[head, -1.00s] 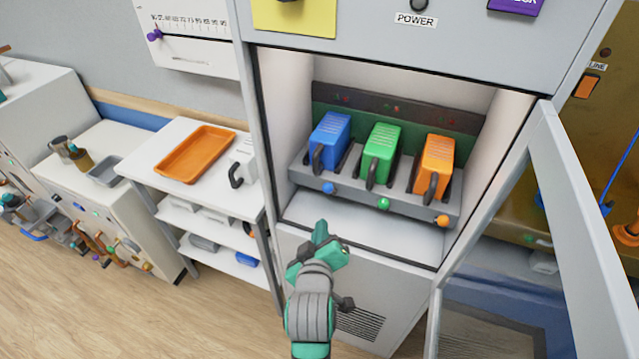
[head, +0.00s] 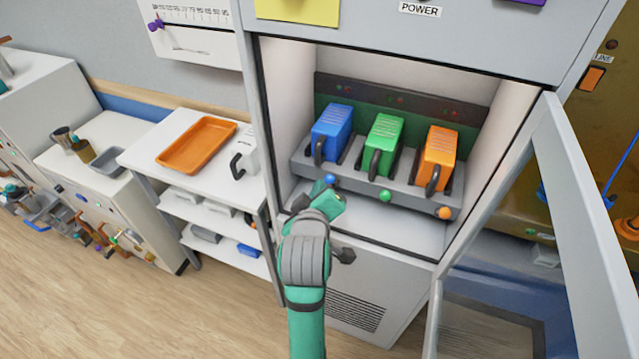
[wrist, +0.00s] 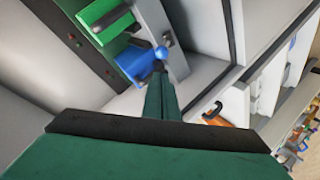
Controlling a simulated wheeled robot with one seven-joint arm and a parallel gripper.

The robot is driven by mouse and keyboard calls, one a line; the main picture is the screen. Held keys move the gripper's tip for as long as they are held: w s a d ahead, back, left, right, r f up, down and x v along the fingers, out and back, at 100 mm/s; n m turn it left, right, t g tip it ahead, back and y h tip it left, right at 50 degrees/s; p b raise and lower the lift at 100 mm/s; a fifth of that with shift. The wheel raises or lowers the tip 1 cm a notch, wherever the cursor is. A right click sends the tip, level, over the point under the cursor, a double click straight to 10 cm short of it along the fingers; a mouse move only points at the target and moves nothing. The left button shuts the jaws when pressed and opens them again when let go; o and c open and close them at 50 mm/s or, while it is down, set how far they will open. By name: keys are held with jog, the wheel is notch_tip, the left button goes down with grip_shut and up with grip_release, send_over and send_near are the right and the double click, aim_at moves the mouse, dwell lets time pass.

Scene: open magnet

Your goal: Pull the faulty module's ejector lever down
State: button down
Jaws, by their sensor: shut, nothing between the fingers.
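Blue (head: 331,133), green (head: 382,146) and orange (head: 437,160) modules with black handles stand in a rack inside the open cabinet. On the rack's front are lever knobs: blue (head: 330,180), green (head: 385,196) and orange (head: 444,213). Small lights show on the dark strip behind; I cannot tell which module is faulty. My gripper (head: 324,192) is shut and empty, close to the blue knob. In the wrist view, the fingertips (wrist: 159,70) are just below the blue knob (wrist: 161,52). I cannot tell whether they touch it.
The cabinet door (head: 577,190) stands open on the right. The cabinet's left side wall is close to my arm. A side table (head: 150,150) on the left holds an orange tray (head: 197,146) and a white module with a black handle (head: 246,158).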

aim_at(331, 181)
jog(key=x, duration=0.8)
jog(key=shift+w+f, duration=0.2)
jog(key=shift+w, duration=0.1)
